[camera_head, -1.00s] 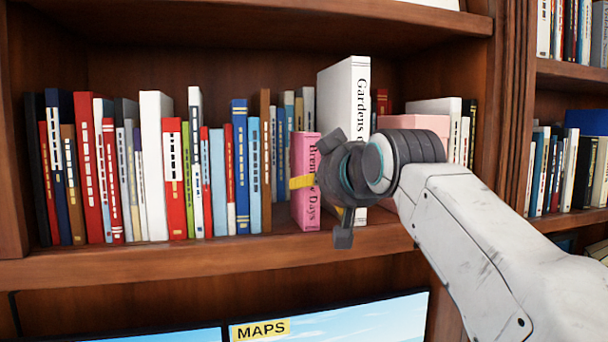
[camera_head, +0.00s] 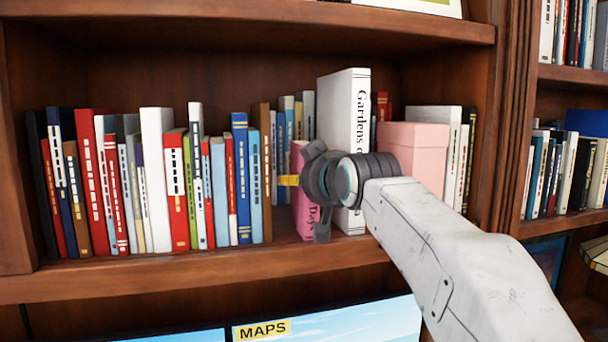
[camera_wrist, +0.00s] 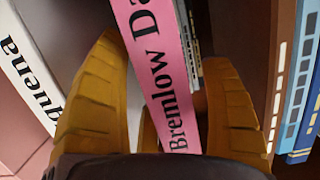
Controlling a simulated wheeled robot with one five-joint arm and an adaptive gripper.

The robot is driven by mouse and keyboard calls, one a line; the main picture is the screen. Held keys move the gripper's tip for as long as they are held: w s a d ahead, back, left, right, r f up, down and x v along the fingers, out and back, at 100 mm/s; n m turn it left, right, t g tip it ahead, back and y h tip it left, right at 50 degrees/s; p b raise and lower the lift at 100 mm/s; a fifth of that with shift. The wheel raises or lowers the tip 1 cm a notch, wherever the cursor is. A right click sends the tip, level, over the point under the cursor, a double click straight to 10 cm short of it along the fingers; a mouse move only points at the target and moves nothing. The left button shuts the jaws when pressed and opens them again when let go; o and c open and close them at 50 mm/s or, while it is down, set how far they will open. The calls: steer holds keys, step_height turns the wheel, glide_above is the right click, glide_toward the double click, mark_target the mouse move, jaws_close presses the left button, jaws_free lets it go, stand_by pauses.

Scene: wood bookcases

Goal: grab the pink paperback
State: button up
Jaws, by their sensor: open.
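The pink paperback (camera_head: 299,218), titled "Bremlow Days", stands upright on the shelf just left of a tall white book, "Gardens of..." (camera_head: 343,110). In the head view my gripper (camera_head: 290,180) is in front of it and hides much of its spine. The gripper is open and not closed on the book. How deep the fingertips reach beside the book is hidden in the head view.
A pink box (camera_head: 413,150) sits right of the white book, partly behind my arm. A row of several books (camera_head: 155,180) fills the shelf to the left, with a light blue one (camera_head: 254,185) and a brown one nearby. The shelf's front edge (camera_head: 180,276) runs below.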

steer(key=shift+p+x, duration=0.7)
steer(key=shift+x, duration=0.15)
steer(key=shift+f, duration=0.1)
steer(key=c, duration=1.4)
